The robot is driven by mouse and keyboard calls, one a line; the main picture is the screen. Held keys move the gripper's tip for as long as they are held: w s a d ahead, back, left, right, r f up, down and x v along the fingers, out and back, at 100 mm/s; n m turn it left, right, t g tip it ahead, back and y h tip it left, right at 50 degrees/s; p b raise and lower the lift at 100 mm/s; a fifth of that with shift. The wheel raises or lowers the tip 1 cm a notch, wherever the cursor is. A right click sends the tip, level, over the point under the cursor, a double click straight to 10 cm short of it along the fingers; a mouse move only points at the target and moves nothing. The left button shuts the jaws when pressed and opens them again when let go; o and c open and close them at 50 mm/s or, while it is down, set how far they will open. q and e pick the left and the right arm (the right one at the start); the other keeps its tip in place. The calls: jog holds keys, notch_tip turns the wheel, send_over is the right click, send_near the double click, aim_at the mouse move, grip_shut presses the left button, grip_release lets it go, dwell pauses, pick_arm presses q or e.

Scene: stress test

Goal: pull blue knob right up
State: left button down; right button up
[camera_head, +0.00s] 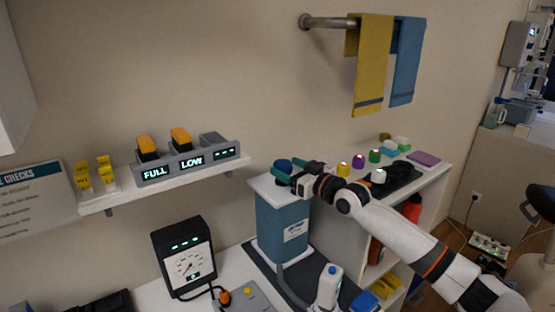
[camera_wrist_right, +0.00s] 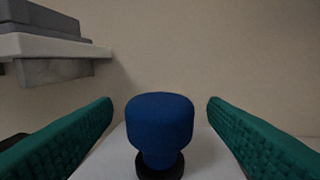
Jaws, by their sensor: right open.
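A blue knob (camera_wrist_right: 160,122) with a rounded cap stands upright on a dark round base in the right wrist view. In the right wrist view (camera_wrist_right: 160,130) there is a gap between each finger and the knob. My left gripper is not in view.
A wall shelf (camera_head: 160,184) with chargers showing FULL and LOW is left of the unit. A counter with several coloured knobs (camera_head: 358,161) lies to the right, under my right arm.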

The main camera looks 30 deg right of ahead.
aim_at(278, 160)
jog(key=x, duration=0.3)
jog(key=shift+w+a, duration=0.2)
jog(key=shift+w, duration=0.55)
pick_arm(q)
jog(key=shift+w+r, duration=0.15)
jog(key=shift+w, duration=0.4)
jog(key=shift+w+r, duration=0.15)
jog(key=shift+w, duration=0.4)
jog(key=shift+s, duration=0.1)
